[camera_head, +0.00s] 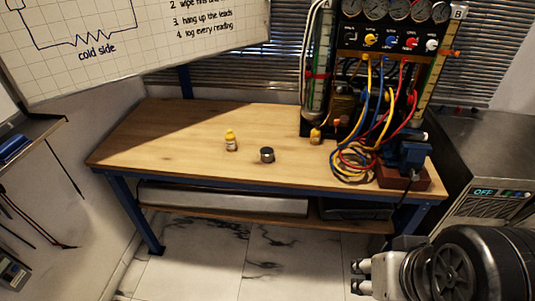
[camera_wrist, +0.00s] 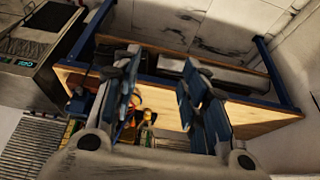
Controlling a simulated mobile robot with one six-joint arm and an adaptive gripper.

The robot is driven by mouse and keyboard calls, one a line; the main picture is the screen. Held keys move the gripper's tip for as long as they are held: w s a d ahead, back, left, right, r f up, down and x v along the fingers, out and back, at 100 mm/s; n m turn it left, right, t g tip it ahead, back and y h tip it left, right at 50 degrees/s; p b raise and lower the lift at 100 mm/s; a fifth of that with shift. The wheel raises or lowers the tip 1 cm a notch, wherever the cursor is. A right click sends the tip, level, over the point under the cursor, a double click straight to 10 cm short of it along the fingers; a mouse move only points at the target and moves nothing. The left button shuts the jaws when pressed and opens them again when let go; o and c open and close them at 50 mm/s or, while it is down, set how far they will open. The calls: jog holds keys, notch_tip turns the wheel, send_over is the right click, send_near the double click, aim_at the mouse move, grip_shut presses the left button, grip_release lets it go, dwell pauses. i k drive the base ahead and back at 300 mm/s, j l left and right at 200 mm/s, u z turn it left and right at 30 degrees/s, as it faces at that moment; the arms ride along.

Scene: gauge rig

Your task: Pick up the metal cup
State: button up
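The metal cup (camera_head: 267,155) is a small, short dark grey cylinder with a lighter top. It stands on the wooden workbench (camera_head: 180,150), near the middle of its top. My gripper (camera_head: 355,276) is at the lower right of the head view, in front of the bench and well apart from the cup. In the wrist view my gripper (camera_wrist: 160,70) has its two blue-padded fingers spread, with nothing held between them. I cannot make out the cup in the wrist view.
Coiled cables (camera_head: 355,160), a gauge panel (camera_head: 390,40) and a blue vise (camera_head: 405,158) crowd the right side. The bench's left part is clear.

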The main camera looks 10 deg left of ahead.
aim_at(266, 153)
jog(key=i+u, duration=0.15)
jog(key=i, duration=0.3)
jog(key=i+l+u, duration=0.2)
jog(key=i, duration=0.25)
jog(key=i+u, duration=0.15)
jog(key=i, duration=0.25)
jog(key=i+l+u, duration=0.15)
jog(key=i, duration=0.3)
